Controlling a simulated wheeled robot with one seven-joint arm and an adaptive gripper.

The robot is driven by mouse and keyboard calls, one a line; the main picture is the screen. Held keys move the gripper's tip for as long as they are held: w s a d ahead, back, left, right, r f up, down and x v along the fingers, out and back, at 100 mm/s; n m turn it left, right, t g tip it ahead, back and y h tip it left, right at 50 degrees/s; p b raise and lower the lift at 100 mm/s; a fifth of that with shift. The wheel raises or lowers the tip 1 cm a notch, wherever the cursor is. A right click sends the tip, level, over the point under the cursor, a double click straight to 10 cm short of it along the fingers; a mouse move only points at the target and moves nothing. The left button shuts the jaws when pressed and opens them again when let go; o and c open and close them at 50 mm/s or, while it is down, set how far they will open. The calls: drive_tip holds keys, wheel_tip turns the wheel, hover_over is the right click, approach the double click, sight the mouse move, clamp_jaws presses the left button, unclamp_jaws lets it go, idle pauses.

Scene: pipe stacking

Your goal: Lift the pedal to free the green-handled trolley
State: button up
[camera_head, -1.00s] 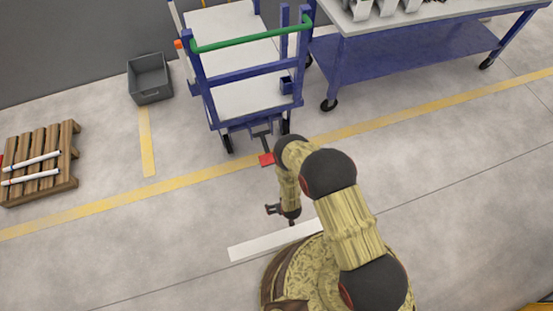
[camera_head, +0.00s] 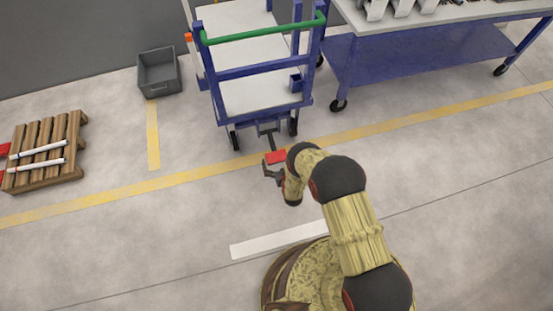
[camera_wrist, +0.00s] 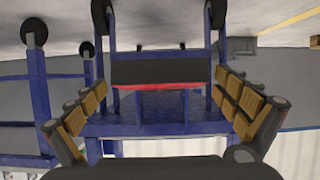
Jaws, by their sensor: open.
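The trolley (camera_head: 262,92) has blue posts, pale shelves and a green handle (camera_head: 262,29). It stands upright on its wheels at the top middle of the head view. Its red-ended pedal (camera_head: 275,157) sticks out low at the near side. In the wrist view, which looks upside down, the pedal (camera_wrist: 160,70) is a dark plate with a red edge. My gripper (camera_head: 270,172) is open and low, just in front of the pedal. In the wrist view its fingers (camera_wrist: 162,92) spread on either side of the pedal, with no contact visible.
A blue table (camera_head: 420,55) with pale pipe parts stands right of the trolley. A grey bin (camera_head: 159,73) and a wooden pallet (camera_head: 45,150) with white pipes lie to the left. A white strip (camera_head: 278,240) is on the floor near my base. The floor around is mostly clear.

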drive_tip(key=shift+x, duration=1.05)
drive_tip(key=shift+c, duration=1.2)
drive_tip(key=c, duration=1.4)
